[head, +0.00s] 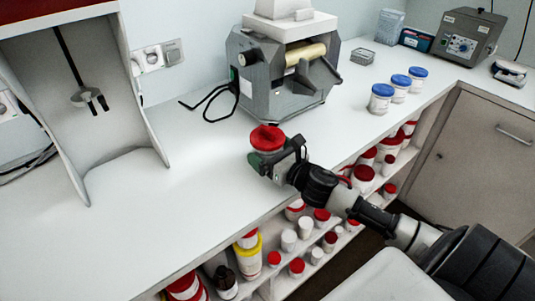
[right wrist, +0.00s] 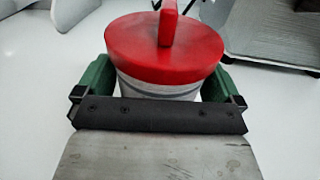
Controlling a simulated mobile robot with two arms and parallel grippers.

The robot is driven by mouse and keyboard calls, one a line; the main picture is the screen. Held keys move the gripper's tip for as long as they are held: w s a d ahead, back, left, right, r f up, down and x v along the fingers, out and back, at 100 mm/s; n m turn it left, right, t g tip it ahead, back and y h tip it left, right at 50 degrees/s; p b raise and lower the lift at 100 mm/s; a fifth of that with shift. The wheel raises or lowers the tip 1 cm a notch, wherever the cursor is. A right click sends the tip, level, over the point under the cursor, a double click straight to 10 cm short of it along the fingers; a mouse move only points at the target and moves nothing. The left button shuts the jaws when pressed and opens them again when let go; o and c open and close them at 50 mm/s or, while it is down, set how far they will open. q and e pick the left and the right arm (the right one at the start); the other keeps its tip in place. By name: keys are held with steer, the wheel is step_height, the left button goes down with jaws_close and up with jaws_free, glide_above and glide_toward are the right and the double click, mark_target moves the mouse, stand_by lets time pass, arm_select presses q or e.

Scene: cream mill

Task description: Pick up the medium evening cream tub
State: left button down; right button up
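A tub with a red lid (head: 266,138) is at my right gripper (head: 272,165), over the white counter in front of the grey mill. In the right wrist view the tub (right wrist: 160,85) has a white body with dark bands and a wide red lid with a raised red piece on top. My right gripper's green fingers (right wrist: 160,92) are on both sides of the body, just under the lid, and look pressed against it. The lid hides the fingertips. I cannot tell whether the tub touches the counter. No size label is readable. My left gripper is not in view.
The mill (head: 280,75) with its cable stands behind the tub. Three blue-lidded jars (head: 400,87) stand at the right on the counter (head: 190,215). A stirrer stand (head: 90,130) is at the left. Shelves below hold several red-lidded (head: 297,267) and white containers.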

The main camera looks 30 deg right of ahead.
steer(key=c, duration=0.7)
steer(key=shift+r, duration=0.1)
steer(key=shift+c, duration=0.7)
